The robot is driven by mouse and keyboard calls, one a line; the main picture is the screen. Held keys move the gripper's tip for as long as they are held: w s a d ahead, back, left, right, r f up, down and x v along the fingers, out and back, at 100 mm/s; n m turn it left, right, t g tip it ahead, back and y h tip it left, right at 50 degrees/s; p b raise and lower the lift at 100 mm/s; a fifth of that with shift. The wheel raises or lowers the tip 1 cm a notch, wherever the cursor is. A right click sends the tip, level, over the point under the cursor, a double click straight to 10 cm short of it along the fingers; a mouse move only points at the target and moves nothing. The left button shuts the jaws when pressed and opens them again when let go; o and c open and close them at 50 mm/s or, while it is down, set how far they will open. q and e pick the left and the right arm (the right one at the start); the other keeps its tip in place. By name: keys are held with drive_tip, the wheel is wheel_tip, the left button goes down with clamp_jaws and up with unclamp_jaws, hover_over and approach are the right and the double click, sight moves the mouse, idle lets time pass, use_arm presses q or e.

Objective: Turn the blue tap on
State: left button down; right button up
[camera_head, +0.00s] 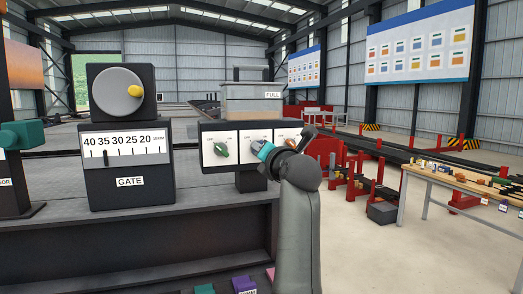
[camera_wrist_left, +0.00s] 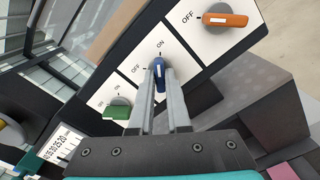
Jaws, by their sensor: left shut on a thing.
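The blue tap (camera_wrist_left: 158,75) is a small handle with a white mark on a white panel marked OFF and ON. In the left wrist view its white-marked end points up, roughly toward the word ON. My left gripper (camera_wrist_left: 160,95) is shut on this handle, with a grey finger on each side. In the head view, my left gripper (camera_head: 265,150) is at the middle of the tap panel and hides part of the blue tap (camera_head: 256,145). My right gripper is not in view.
The green tap (camera_wrist_left: 117,109) and the orange tap (camera_wrist_left: 225,20) flank the blue one. A tank (camera_head: 252,105) marked FULL stands above the panel. The GATE dial box (camera_head: 125,140) stands to the left. A table (camera_head: 450,180) with small parts is at the right.

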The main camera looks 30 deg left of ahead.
use_arm(q)
drive_tip(key=shift+m, duration=0.6)
drive_tip(key=c, duration=0.9)
unclamp_jaws()
drive_tip(key=shift+d, duration=0.15)
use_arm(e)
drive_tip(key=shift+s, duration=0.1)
